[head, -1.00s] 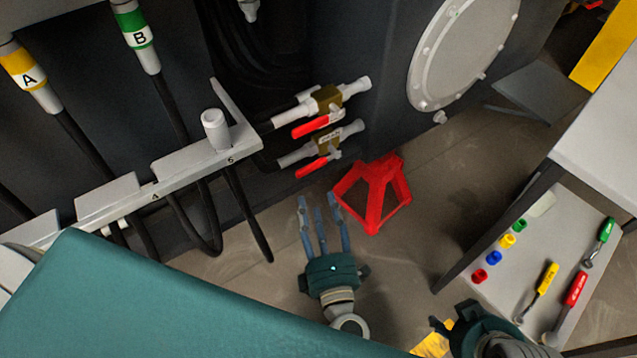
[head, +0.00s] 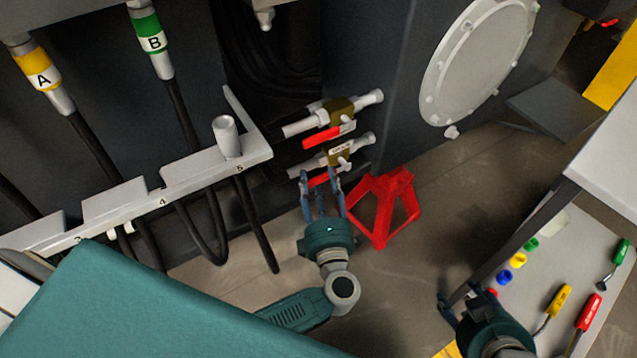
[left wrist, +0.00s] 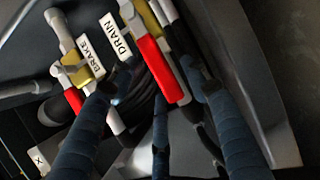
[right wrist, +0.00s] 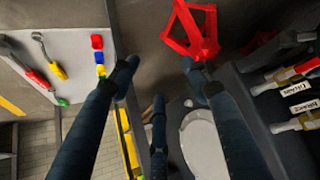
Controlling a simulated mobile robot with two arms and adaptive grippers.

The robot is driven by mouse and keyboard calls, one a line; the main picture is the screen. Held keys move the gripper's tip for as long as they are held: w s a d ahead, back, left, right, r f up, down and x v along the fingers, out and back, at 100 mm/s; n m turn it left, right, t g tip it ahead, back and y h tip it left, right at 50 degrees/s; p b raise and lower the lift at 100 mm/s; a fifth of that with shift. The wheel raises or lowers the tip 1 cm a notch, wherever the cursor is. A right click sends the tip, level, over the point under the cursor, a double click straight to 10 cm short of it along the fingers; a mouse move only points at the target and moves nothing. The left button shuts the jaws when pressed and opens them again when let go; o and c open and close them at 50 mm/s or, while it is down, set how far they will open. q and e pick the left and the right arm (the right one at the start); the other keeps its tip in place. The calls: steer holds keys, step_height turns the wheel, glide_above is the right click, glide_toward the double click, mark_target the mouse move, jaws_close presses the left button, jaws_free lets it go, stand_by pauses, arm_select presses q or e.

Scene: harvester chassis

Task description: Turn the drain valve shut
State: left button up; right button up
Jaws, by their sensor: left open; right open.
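The drain valve is the lower of two brass valves, with a brass body (head: 341,156) and a red lever (head: 318,180). Its DRAIN label (left wrist: 116,36) and red lever (left wrist: 154,68) show in the left wrist view. The lever lies roughly along its pipe. My left gripper (head: 320,179) is open at this lever, with fingers to either side of it in the left wrist view; I cannot tell whether they touch it. The fingers partly hide the lever in the head view. My right gripper (head: 462,298) is open and empty, beside the tool table.
The brake valve's red lever (head: 322,137) sits close above. A red stand (head: 382,212) is on the floor just right of my left gripper. A hose rack (head: 190,175) is to the left. A table (head: 555,250) with tools and coloured caps stands at right.

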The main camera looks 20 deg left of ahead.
arm_select(q)
jaws_close()
